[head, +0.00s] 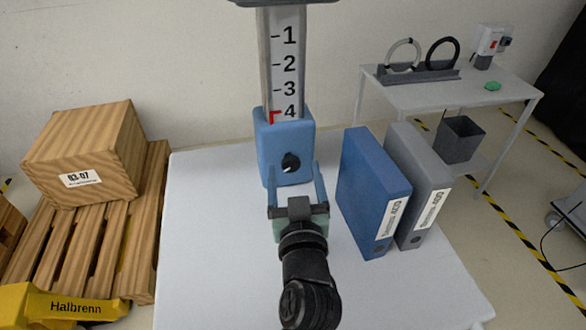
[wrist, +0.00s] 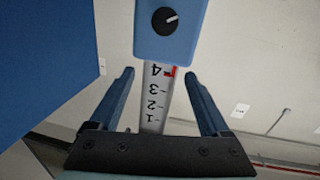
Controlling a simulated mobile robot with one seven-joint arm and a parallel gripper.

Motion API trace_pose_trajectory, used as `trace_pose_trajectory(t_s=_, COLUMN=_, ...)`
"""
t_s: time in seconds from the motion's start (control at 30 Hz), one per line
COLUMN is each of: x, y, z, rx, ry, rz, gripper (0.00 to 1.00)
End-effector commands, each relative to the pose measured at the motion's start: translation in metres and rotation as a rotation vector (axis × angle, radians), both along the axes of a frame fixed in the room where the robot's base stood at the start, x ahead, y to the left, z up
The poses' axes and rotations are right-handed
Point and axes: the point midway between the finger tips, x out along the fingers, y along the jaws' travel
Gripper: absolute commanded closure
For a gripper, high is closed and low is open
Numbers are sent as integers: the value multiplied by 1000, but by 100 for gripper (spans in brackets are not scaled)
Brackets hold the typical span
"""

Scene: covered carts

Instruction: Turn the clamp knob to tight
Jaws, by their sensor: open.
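The clamp knob (head: 290,162) is a small black dial with a white pointer line on the front of a blue clamp block (head: 268,140). The knob (wrist: 165,20) also shows at the top of the wrist view, where its pointer line is slanted. The block sits at the foot of an upright scale (head: 282,60) marked 1 to 4, with a red mark by the 4. My gripper (head: 294,172) is open, its two blue fingers pointing at the block with the knob between them in the head view. In the wrist view the gripper (wrist: 160,75) holds nothing.
A blue binder (head: 368,190) and a grey binder (head: 428,170) stand close to the right of my gripper on the white table (head: 215,250). A wooden box (head: 85,155) on pallets is at left. A side table (head: 450,95) stands at back right. The table's left part is clear.

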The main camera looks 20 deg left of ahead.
Motion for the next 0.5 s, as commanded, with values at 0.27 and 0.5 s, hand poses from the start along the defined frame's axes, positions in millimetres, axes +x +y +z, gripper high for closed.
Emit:
trace_pose_trajectory(t_s=0.27, x=0, y=0, z=-66, rx=0, ry=5, rz=-1, gripper=19)
trace_pose_trajectory(t_s=0.5, x=39, y=18, z=-58, rx=3, ry=0, rz=-2, gripper=19)
